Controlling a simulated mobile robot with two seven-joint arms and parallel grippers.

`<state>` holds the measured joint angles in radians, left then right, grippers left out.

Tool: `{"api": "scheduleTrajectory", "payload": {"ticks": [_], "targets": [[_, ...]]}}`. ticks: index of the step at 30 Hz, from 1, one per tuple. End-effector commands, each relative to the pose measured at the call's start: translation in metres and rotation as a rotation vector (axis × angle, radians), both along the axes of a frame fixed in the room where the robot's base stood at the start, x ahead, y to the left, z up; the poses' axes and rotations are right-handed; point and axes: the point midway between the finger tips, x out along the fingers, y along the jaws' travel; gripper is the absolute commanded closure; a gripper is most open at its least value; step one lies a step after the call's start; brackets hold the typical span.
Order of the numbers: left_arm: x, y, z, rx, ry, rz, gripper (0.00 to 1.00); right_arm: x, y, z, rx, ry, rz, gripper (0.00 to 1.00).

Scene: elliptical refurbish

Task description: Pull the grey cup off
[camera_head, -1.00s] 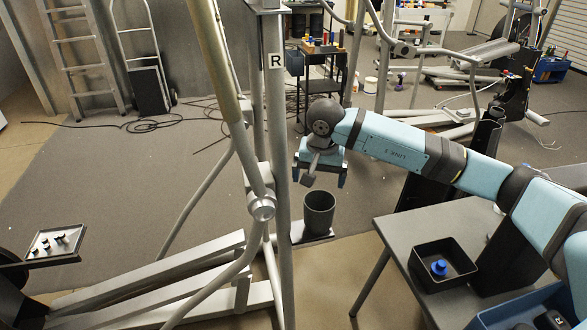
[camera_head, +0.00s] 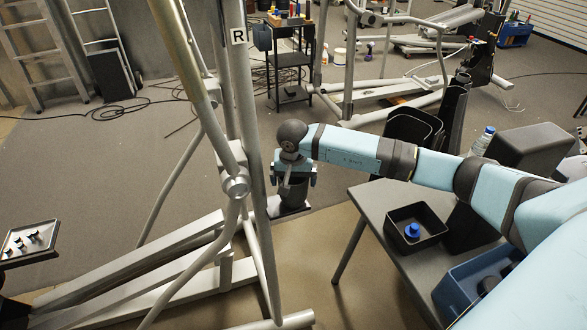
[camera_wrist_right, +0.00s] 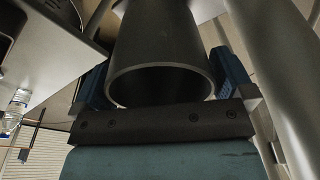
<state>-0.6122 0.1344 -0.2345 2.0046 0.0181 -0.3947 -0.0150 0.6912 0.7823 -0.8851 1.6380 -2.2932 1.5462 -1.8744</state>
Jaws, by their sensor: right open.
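The grey cup (camera_head: 291,194) is on a small plate (camera_head: 284,211) fixed by the upright of the exercise machine. My right gripper (camera_head: 294,178) is over the cup in the head view and hides its upper part. In the right wrist view the dark grey cup (camera_wrist_right: 158,45) has its round open mouth facing the palm. The right gripper (camera_wrist_right: 162,82) is open, with one blue-sided finger on either side of the cup. I cannot tell whether the fingers touch it. My left gripper is not in view.
The machine's grey upright (camera_head: 247,130) stands close left of the gripper. A grey table (camera_head: 372,209) at the right holds a black bin (camera_head: 436,232) with a blue-topped item (camera_head: 412,230). A blue crate (camera_head: 447,300) is beside it. Open floor lies behind the cup.

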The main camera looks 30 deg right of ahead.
Motion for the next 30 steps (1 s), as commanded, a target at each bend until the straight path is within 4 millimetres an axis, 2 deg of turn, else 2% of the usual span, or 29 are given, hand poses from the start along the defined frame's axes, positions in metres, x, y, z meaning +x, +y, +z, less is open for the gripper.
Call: {"api": "scheduleTrajectory", "payload": {"ticks": [10, 11, 15, 16, 17, 18, 23, 30], "targets": [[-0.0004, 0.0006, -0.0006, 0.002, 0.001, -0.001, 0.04, 0.0003, 0.0001, -0.0053, 0.001, 0.000, 0.001, 0.00], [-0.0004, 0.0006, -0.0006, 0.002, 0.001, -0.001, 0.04, 0.0003, 0.0001, -0.0053, 0.001, 0.000, 0.001, 0.02], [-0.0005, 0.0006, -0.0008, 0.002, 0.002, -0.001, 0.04, 0.0003, 0.0001, -0.0052, 0.001, 0.000, 0.001, 0.34], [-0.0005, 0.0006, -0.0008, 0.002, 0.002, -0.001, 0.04, 0.0003, 0.0001, -0.0051, 0.001, 0.000, 0.001, 0.39], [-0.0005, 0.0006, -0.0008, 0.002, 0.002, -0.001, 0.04, 0.0003, 0.0001, -0.0051, 0.001, 0.000, 0.001, 0.39], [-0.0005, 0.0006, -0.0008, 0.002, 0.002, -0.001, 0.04, 0.0003, 0.0001, -0.0051, 0.001, 0.000, 0.001, 0.24], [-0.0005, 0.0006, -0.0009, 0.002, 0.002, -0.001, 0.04, 0.0003, 0.0000, -0.0050, 0.001, 0.000, 0.001, 0.61], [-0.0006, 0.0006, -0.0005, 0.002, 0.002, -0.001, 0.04, 0.0005, -0.0001, -0.0036, 0.001, 0.000, 0.001, 0.63]]}}
